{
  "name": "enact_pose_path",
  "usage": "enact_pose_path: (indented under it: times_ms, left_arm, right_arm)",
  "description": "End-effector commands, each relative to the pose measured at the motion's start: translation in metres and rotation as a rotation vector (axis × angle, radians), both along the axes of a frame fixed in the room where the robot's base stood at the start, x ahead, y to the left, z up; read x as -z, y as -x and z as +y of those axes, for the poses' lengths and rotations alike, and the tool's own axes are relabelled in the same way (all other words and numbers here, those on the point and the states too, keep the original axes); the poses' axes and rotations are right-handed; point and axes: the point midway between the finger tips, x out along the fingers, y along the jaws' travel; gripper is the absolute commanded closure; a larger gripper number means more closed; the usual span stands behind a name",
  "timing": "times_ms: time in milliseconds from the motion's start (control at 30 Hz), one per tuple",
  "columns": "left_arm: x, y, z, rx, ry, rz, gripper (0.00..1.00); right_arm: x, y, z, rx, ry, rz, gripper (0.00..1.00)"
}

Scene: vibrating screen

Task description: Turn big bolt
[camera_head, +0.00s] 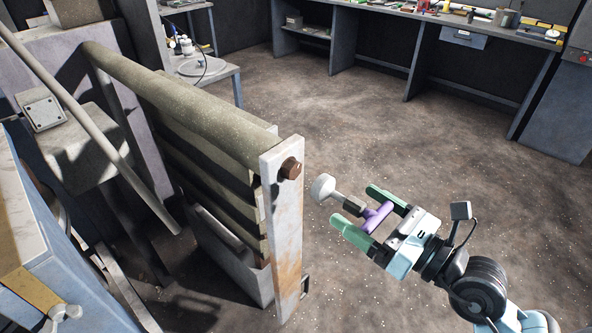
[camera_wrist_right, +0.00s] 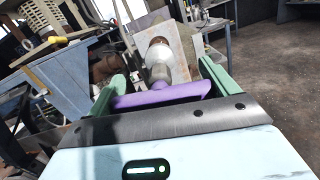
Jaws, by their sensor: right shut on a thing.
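The big bolt (camera_head: 291,168) is a brown, rusty head on the upper end of a pale upright bar (camera_head: 285,230) of the machine. My right gripper (camera_head: 362,210) is shut on the purple crossbar handle of a wrench tool (camera_head: 376,217). The tool's grey round socket (camera_head: 322,187) points toward the bolt, with a visible gap between them in the head view. In the right wrist view the purple handle (camera_wrist_right: 165,95) lies between the green fingers, and the socket hides part of the bolt (camera_wrist_right: 158,41). My left gripper is not in view.
The vibrating screen machine (camera_head: 180,105) fills the left side, with a slanting rod in front. A small table (camera_head: 222,72) with a round lid stands behind it. A workbench (camera_head: 450,20) with tools runs along the back. The floor between is open.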

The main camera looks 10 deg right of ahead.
Motion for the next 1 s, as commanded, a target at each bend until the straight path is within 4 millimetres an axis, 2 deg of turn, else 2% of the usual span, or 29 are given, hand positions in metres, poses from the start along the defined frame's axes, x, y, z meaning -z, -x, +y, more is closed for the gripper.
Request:
enact_pose_path:
  times_ms: [500,1000]
  left_arm:
    - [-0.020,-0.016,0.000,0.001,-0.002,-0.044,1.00]
    - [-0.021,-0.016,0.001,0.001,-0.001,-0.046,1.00]
  right_arm:
    - [-0.003,-0.028,0.022,-0.001,-0.003,-0.004,0.37]
    - [-0.001,-0.032,0.025,-0.002,-0.001,-0.001,0.37]
